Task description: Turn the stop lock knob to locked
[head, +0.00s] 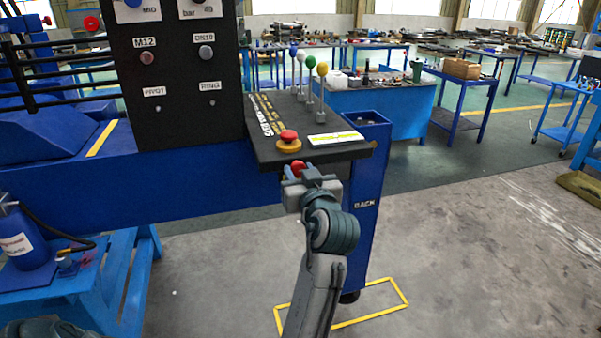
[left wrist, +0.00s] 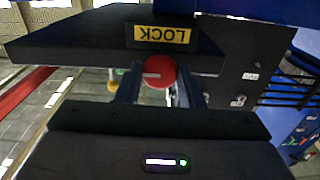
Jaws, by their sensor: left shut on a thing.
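The stop lock knob is a red round knob (left wrist: 159,72) with a pale line on it, under a yellow LOCK label (left wrist: 162,34) in the left wrist view. It also shows in the head view as a red knob (head: 298,168) at the front edge of the black console (head: 335,154). My left gripper (head: 297,176) is at this front edge, its fingers on both sides of the knob, shut on it. The left wrist view shows the two fingers (left wrist: 160,84) flanking the knob. The pale line lies roughly level in that view. My right gripper is not in view.
A red mushroom button (head: 289,136) on a yellow base sits on the console top, just above my gripper. Levers with white, green and yellow balls (head: 322,70) stand behind it. A black panel (head: 175,80) rises at left.

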